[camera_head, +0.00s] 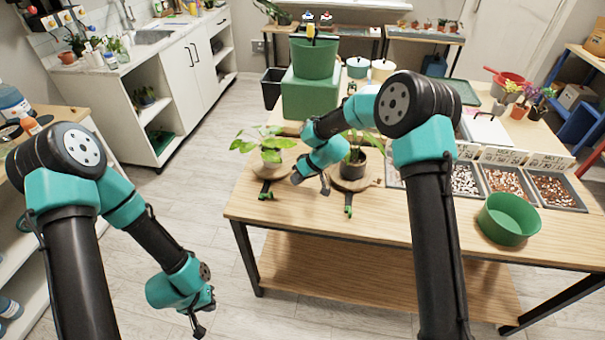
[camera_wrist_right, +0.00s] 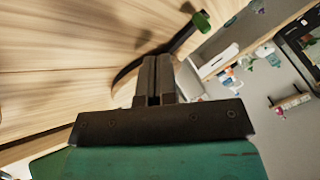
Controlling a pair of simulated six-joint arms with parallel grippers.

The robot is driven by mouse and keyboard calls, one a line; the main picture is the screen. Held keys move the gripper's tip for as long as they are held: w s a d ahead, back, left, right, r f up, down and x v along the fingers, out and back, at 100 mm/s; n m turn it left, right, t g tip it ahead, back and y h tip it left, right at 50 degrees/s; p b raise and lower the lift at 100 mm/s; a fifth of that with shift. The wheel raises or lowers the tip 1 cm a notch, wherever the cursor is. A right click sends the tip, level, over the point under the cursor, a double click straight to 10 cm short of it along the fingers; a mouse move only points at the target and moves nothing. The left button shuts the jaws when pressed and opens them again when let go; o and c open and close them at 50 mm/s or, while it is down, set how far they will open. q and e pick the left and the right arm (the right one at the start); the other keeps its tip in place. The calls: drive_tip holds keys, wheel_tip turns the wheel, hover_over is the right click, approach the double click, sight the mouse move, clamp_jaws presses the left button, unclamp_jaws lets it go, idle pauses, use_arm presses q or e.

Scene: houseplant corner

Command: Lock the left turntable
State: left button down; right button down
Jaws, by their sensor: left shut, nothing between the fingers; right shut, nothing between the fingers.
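The left turntable (camera_head: 259,174) is a round wooden disc on the table, bearing a pot with a broad-leaved green plant (camera_head: 268,147). Its dark lever with a green tip (camera_head: 265,194) points to the table's front edge. The right turntable (camera_head: 372,182) bears a dark pot and has a similar green-tipped lever (camera_head: 348,204). My right gripper (camera_head: 325,186) is shut and empty between the two turntables. In the right wrist view, its shut fingers (camera_wrist_right: 154,62) are close to a dark lever with a green tip (camera_wrist_right: 201,22). My left gripper (camera_head: 199,330) is shut, empty, left of the table.
A green pot (camera_head: 509,218) stands at the table's right front. Trays of pebbles (camera_head: 505,182) lie behind it. A green block (camera_head: 309,98) with a green planter (camera_head: 314,58) stands at the back. My right forearm partly covers the right plant.

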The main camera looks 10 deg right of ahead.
drive_tip(key=x, duration=0.4)
drive_tip(key=shift+a+f, duration=0.2)
drive_tip(key=shift+f, duration=0.1)
drive_tip(key=shift+s+a+r, duration=0.1)
drive_tip(key=shift+s+a, duration=0.35)
drive_tip(key=shift+a, duration=0.4)
drive_tip(key=shift+s+a, duration=0.45)
drive_tip(key=shift+a, duration=0.45)
drive_tip(key=shift+a, duration=0.1)
